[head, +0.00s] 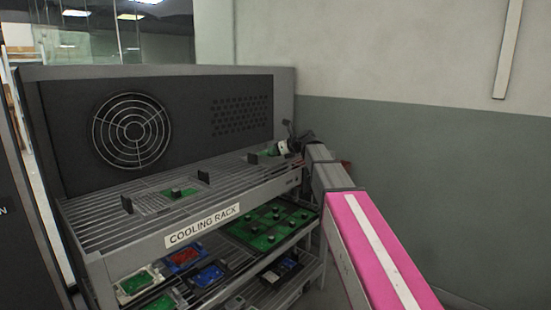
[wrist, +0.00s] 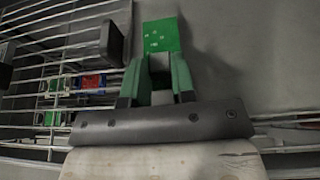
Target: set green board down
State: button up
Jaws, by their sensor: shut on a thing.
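A small green board (wrist: 161,34) with pale marks shows straight ahead of my gripper (wrist: 156,78) in the wrist view. The two fingers are shut on it, with a dark grip part between them. In the head view my gripper (head: 284,148) is at the right end of the top shelf of the cooling rack (head: 110,238), and the held green board (head: 266,154) shows just left of it, low over the shelf. I cannot tell whether it touches the bars. Another green board (head: 181,192) with a black knob lies on the same shelf, between black upright stops.
Black upright stops (head: 203,177) stand on the top shelf; one (wrist: 111,43) is close to the left finger in the wrist view. Lower shelves hold several green, red and blue boards (head: 183,257). A fan panel (head: 160,120) closes the back. Bare bars lie at the shelf's left.

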jog(key=shift+f, duration=1.5)
jog(key=shift+f, duration=0.1)
jog(key=o, duration=0.9)
jog(key=v, duration=1.2)
